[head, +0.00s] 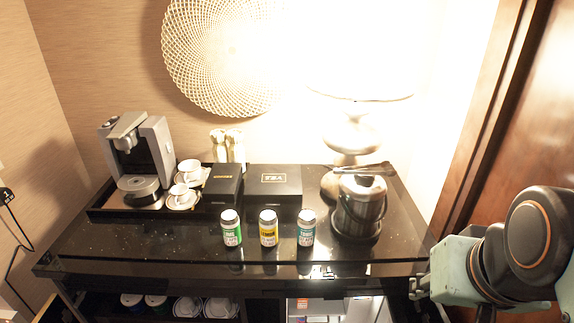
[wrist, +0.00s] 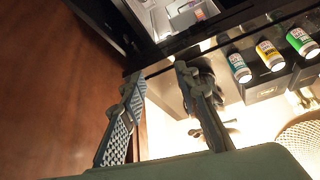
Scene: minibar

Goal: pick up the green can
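The green can (head: 231,231) stands upright near the front of the black counter (head: 140,239), leftmost of three cans in the head view. It also shows at the upper right of the wrist view (wrist: 302,42). My gripper (wrist: 158,76) is open, with nothing between its two fingers. It is well apart from the green can. In the head view my arm is at the right edge, and the gripper (head: 418,284) is small beside the counter's right front corner.
A yellow can (head: 268,230) and a teal can (head: 306,230) stand right of the green can. Behind are black boxes (head: 274,181), cups and a coffee machine (head: 138,150) on a tray. A metal ice bucket (head: 359,207) stands right. A wooden door (head: 510,130) borders the right side.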

